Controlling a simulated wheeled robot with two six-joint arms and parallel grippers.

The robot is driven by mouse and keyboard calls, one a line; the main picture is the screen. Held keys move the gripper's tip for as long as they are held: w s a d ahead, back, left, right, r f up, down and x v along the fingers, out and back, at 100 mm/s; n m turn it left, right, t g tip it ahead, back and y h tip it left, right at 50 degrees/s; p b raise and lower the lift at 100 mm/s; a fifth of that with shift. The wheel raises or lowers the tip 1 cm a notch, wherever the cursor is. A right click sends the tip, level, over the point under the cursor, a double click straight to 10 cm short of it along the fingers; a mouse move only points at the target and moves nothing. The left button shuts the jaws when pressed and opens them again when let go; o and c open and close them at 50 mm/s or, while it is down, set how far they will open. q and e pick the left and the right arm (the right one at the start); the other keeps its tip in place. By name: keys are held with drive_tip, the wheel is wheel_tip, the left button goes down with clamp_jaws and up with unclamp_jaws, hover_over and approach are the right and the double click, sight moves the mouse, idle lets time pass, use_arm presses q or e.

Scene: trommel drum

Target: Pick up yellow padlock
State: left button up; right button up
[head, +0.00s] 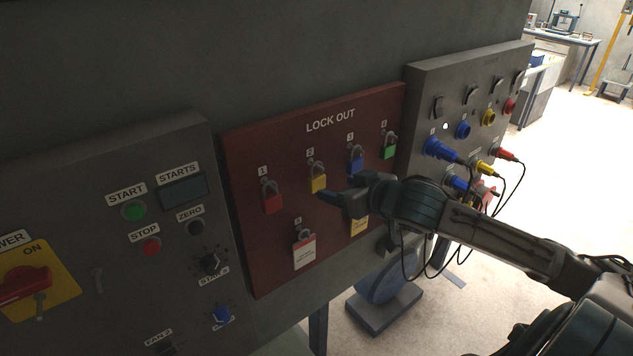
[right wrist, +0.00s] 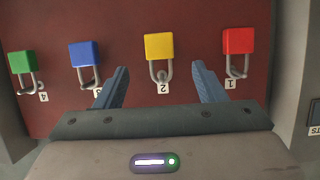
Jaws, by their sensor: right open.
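The yellow padlock (head: 318,183) hangs by its shackle at position 2 on the red LOCK OUT board (head: 262,148). In the right wrist view the yellow padlock (right wrist: 159,47) appears upside down, between and beyond my fingertips. My right gripper (head: 338,194) is open and empty, close to the board and just right of and below the yellow padlock. In the right wrist view its two fingers (right wrist: 160,72) point at the board, spread to either side of the padlock's shackle. I see no contact with the padlock. My left gripper is not in view.
A red padlock (head: 272,204) hangs left of the yellow one; blue (head: 356,162) and green (head: 389,152) padlocks hang right. Tags hang below, one (head: 304,254) white and red. A control panel (head: 90,190) stands left; a connector panel (head: 450,85) with plugged cables stands right.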

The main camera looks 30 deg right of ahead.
sight(319, 183)
drive_tip(key=p+x, duration=0.1)
drive_tip(key=x, duration=0.2)
drive_tip(key=shift+p+x, duration=0.7)
drive_tip(key=shift+x, duration=0.1)
drive_tip(key=p+x, duration=0.1)
drive_tip(key=x, duration=0.1)
drive_tip(key=shift+w, duration=0.35)
drive_tip(key=shift+w+f+p, duration=0.35)
drive_tip(key=shift+w, duration=0.05)
drive_tip(key=c, duration=1.1)
drive_tip(key=shift+c, duration=0.2)
